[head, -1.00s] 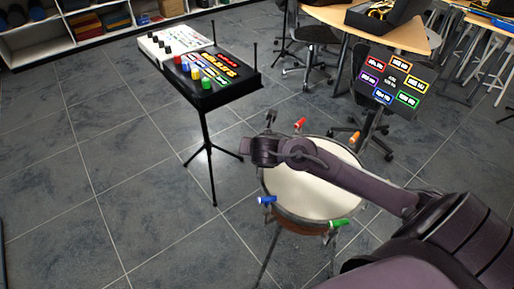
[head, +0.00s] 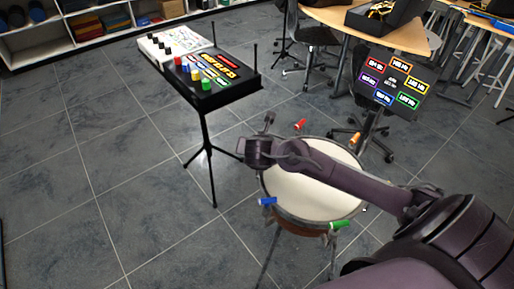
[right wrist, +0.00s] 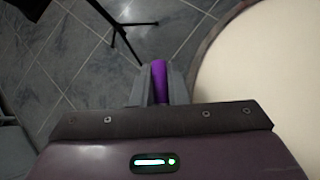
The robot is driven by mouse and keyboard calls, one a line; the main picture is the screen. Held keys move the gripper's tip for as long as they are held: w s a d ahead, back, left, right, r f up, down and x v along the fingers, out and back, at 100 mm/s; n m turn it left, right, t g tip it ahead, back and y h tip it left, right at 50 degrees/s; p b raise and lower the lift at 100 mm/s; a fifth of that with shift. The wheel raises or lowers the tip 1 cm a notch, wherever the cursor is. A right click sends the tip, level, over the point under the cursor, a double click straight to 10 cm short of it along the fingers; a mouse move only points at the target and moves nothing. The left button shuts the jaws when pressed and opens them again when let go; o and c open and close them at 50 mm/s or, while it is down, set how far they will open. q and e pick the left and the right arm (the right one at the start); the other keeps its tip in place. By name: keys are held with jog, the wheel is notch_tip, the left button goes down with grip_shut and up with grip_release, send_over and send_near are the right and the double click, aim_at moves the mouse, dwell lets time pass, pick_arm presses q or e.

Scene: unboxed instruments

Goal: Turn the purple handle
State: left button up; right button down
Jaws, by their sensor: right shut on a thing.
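The round drum (head: 310,192) has a pale head and coloured handles around its rim. The purple handle (right wrist: 159,82) shows in the right wrist view between the two fingers of my right gripper (right wrist: 160,88), beside the drum's rim. The gripper is shut on it. In the head view my right gripper (head: 267,124) is at the drum's upper left edge, and the purple handle is hidden there. My left gripper is not in view.
Red (head: 300,124), orange (head: 354,138), blue (head: 267,201) and green (head: 339,225) handles sit around the rim. A black stand with a control box (head: 215,82) is at the upper left. A dark panel with coloured labels (head: 393,84) stands behind the drum. Floor at left is clear.

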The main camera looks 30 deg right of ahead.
jog(key=shift+m+g+h, duration=0.3)
jog(key=shift+m+h, duration=0.1)
jog(key=shift+m, duration=0.3)
jog(key=shift+r+m+g+h+p, duration=0.1)
jog(key=shift+m+g+h+p, duration=0.3)
jog(key=shift+m, duration=0.4)
jog(key=shift+m+g+h+p, duration=0.95)
jog(key=shift+m+g, duration=0.25)
jog(key=shift+m, duration=0.5)
jog(key=shift+s, duration=0.1)
jog(key=c, duration=1.4)
grip_release()
jog(key=shift+c, duration=0.2)
jog(key=v, duration=0.7)
jog(key=shift+a+r, duration=0.15)
jog(key=shift+a, duration=0.2)
jog(key=shift+s, duration=0.1)
